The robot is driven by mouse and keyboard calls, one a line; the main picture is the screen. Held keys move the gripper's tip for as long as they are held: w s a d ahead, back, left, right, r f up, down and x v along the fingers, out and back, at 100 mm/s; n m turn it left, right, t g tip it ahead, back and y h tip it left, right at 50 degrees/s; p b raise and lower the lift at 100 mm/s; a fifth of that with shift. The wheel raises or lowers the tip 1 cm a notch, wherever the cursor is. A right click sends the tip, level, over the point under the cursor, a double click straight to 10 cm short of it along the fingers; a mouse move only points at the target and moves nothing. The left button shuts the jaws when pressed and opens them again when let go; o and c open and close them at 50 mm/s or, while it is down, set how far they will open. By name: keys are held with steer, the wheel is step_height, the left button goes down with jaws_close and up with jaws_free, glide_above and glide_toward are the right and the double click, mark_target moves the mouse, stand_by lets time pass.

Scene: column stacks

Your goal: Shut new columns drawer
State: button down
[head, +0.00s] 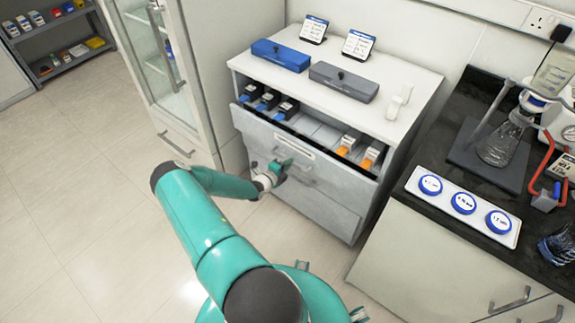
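The top drawer (252,128) of the white cabinet stands partly open, with its grey front out from the cabinet and its inside showing under the cabinet top. Dark columns with blue ends (268,101) lie at its left, and pale ones with orange ends (346,145) at its right. A small label (294,147) on the front is too small to read. My gripper (281,168) is at the drawer front, left of centre, close to the handle (304,178). I cannot tell whether it touches the front or whether its fingers are open.
A lower drawer (325,212) looks closed. A blue box (280,55), a grey box (343,82) and two label stands (357,44) sit on the cabinet top. A glass-doored cabinet (160,60) stands left; a dark bench (455,190) stands right. Floor at left is clear.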

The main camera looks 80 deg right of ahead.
mark_target(295, 157)
steer(key=shift+r+x, duration=0.25)
steer(key=shift+x, duration=0.9)
steer(key=shift+r+x, duration=0.2)
steer(key=shift+x, duration=0.95)
steer(key=shift+d+r, duration=0.1)
steer(key=c, duration=1.5)
jaws_free()
steer(key=v, duration=1.3)
steer(key=shift+w+a, duration=0.15)
steer(key=shift+a, duration=0.2)
steer(key=shift+w+r, duration=0.1)
